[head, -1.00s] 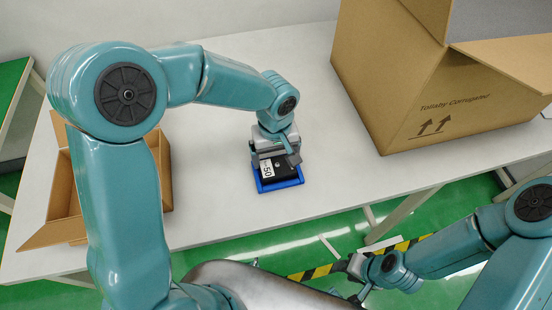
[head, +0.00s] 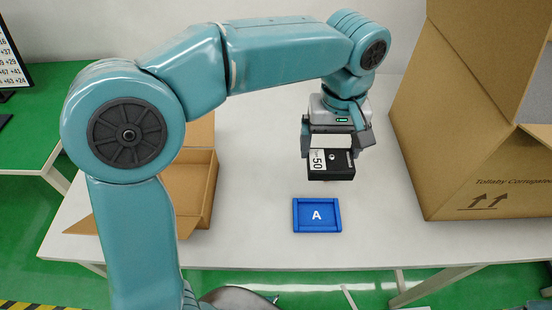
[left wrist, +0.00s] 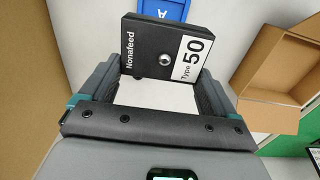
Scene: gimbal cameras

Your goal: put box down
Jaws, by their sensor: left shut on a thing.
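A small black box with a white "50" label (head: 331,165) is held in my left gripper (head: 335,145), above the table. In the left wrist view the box (left wrist: 160,60) shows "Nonafeed" and "Type 50" between the two fingers (left wrist: 155,95). A blue tray marked A (head: 317,216) lies on the white table, empty, just below and in front of the box in the head view. Part of the tray also shows at the top of the left wrist view (left wrist: 181,8). My right gripper is out of the head view.
A large open cardboard carton (head: 450,150) stands on the table (head: 255,180) at the right. A smaller open cardboard box (head: 190,185) stands at the left, partly behind my left arm. The table between them is clear around the tray.

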